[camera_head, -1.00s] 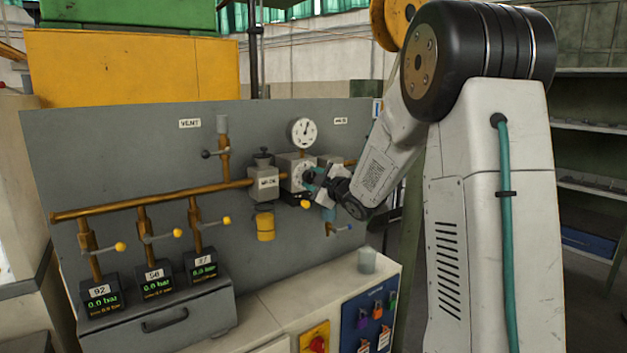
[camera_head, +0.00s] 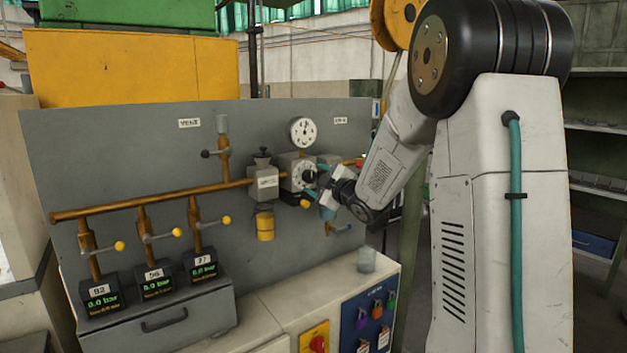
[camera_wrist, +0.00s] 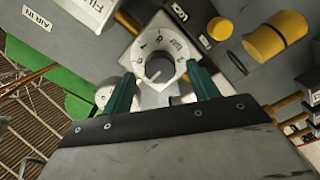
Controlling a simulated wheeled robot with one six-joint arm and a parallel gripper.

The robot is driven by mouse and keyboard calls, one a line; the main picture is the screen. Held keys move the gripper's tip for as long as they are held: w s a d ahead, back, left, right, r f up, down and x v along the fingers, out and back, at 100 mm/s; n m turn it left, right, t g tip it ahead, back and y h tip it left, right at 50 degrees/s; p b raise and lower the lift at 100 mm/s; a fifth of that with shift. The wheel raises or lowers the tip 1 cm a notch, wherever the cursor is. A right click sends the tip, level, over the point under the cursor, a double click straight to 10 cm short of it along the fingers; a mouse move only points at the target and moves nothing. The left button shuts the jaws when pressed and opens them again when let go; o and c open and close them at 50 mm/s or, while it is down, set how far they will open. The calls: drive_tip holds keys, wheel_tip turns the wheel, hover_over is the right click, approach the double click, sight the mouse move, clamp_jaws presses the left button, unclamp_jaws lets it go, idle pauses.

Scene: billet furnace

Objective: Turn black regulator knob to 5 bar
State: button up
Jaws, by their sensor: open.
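The black regulator knob (camera_wrist: 160,70) sits in the middle of a pale numbered dial (camera_wrist: 163,52) in the wrist view. A pale line shows on its face; the exact setting is hard to read. In the head view the knob (camera_head: 309,177) shows on the regulator block below a round white gauge (camera_head: 303,131), whose reading is too small to tell. My gripper (camera_wrist: 160,76) is open, its green fingers on either side of the knob in the picture. Whether they touch it cannot be told. In the head view my gripper (camera_head: 322,181) is just right of the knob.
Brass pipes (camera_head: 150,200) with yellow-tipped levers run along the grey panel (camera_head: 100,150). A yellow-bowled filter (camera_head: 265,225) hangs left of the regulator. A cup (camera_head: 367,260) stands on the bench below. Colored padlocks (camera_head: 377,310) hang on a blue board at the front.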

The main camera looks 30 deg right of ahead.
drive_tip(key=s, duration=0.6)
drive_tip(key=shift+d, duration=0.1)
idle(0.3)
